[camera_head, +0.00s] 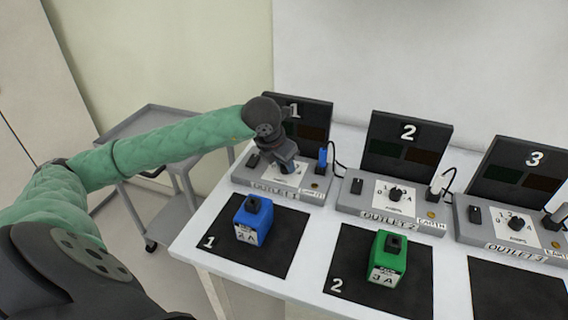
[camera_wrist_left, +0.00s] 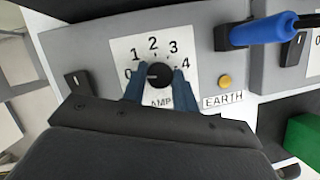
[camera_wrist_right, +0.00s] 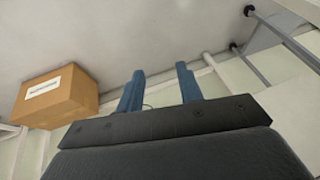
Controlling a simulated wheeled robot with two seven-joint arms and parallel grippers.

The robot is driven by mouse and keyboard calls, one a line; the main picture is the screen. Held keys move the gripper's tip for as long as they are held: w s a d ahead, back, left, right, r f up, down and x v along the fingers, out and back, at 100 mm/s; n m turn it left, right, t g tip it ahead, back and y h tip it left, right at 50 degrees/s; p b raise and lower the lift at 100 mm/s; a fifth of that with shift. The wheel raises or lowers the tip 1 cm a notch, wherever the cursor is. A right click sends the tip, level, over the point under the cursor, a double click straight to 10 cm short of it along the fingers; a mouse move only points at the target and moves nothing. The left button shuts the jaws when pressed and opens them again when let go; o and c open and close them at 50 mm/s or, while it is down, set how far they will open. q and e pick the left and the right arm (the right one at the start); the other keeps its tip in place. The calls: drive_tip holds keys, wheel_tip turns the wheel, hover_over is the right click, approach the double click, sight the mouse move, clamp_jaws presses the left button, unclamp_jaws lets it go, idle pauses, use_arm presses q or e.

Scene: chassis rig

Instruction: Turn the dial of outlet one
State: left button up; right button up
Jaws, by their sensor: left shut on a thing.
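Outlet one (camera_head: 318,186) is the leftmost grey unit on the table, with a black panel marked 1 behind it. Its black round dial (camera_wrist_left: 159,75) sits on a white scale marked 0 to 4 with AMP below. My left gripper (camera_head: 287,166) comes down over that dial, which it hides in the head view. In the left wrist view its blue fingers stand on either side of the dial, shut on it. A small light mark shows on the dial's left side, towards 0. My right gripper (camera_wrist_right: 160,72) is open and empty, away from the outlets.
Outlet two (camera_head: 398,213) and outlet three (camera_head: 520,240) stand to the right. A blue block (camera_head: 253,222) marked 2 A and a green block (camera_head: 387,260) marked 3 A sit on black mats in front. A blue plug (camera_head: 322,160) stands in outlet one, right of the gripper. A grey cart (camera_head: 150,115) is at left.

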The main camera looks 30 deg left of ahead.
use_arm(q)
drive_tip(key=o, duration=1)
drive_tip(key=shift+c, duration=0.2)
drive_tip(key=b+v, duration=0.1)
drive_tip(key=v, duration=0.5)
drive_tip(key=shift+s+r, duration=0.1)
drive_tip(key=shift+r, duration=0.05)
drive_tip(key=shift+s+a+r, duration=0.1)
drive_tip(key=shift+s+r, duration=0.2)
drive_tip(key=shift+r, duration=0.35)
use_arm(e)
drive_tip(key=shift+t, duration=0.3)
drive_tip(key=x, duration=0.4)
drive_tip(key=shift+s+a+f, duration=0.1)
drive_tip(key=shift+s+f, duration=0.15)
drive_tip(key=shift+s, duration=0.1)
drive_tip(key=shift+r, duration=0.15)
use_arm(q)
drive_tip(key=shift+f, duration=0.1)
